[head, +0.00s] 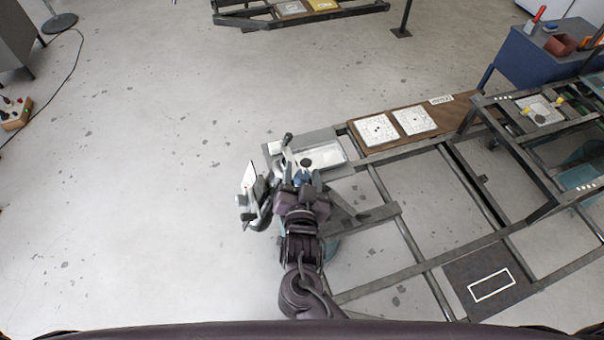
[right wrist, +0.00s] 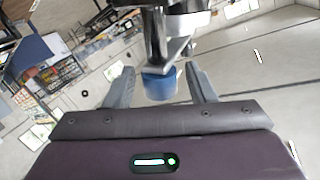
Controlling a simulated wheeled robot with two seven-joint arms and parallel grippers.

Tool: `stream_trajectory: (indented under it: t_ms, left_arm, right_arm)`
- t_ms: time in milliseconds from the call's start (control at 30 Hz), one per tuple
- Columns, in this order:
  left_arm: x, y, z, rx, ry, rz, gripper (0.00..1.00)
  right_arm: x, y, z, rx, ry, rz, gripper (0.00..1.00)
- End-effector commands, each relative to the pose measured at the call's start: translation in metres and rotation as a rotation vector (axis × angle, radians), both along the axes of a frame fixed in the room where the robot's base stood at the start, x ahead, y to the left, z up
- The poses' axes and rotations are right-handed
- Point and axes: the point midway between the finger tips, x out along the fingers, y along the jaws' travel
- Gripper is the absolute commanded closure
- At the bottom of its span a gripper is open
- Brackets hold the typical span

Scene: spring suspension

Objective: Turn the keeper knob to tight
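The blue knob (right wrist: 160,86), which I take to be the keeper knob, sits below a grey metal bracket and post in the right wrist view. My right gripper (right wrist: 159,76) is open, with one finger on each side of the knob. A gap shows between the knob and each finger, so they look apart. In the head view, a small bit of blue (head: 302,178) shows at the tip of my right gripper (head: 302,184), mostly hidden by the gripper. Any tight marking cannot be made out. My left gripper is not in view.
The knob's fixture stands at the end of a dark metal frame (head: 412,240). A light tray (head: 325,157) lies just beyond my gripper, and a white panel (head: 249,177) stands to its left. A brown board (head: 395,124) with white cards is to the right. Open floor lies left.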

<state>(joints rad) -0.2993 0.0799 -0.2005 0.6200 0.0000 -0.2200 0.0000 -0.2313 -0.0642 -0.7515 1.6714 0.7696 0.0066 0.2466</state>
Motion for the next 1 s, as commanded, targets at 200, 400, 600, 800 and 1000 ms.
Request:
stream_trajectory:
  t_ms: [200,400,600,800,1000]
  left_arm:
    - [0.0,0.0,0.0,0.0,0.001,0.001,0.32]
    - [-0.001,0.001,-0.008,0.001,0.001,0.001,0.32]
    - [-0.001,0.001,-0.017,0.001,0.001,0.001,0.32]
    - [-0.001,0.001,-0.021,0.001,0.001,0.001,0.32]
    - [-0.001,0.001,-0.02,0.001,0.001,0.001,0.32]
  right_arm:
    - [-0.001,0.0,0.0,0.0,0.0,0.001,0.5]
    - [-0.022,0.001,0.0,0.003,0.002,0.002,0.5]
    - [-0.056,0.001,0.006,0.002,0.001,0.001,0.5]
    - [-0.075,0.002,0.01,0.001,0.0,0.0,0.5]
    - [-0.077,0.002,0.012,0.0,0.0,0.0,0.5]
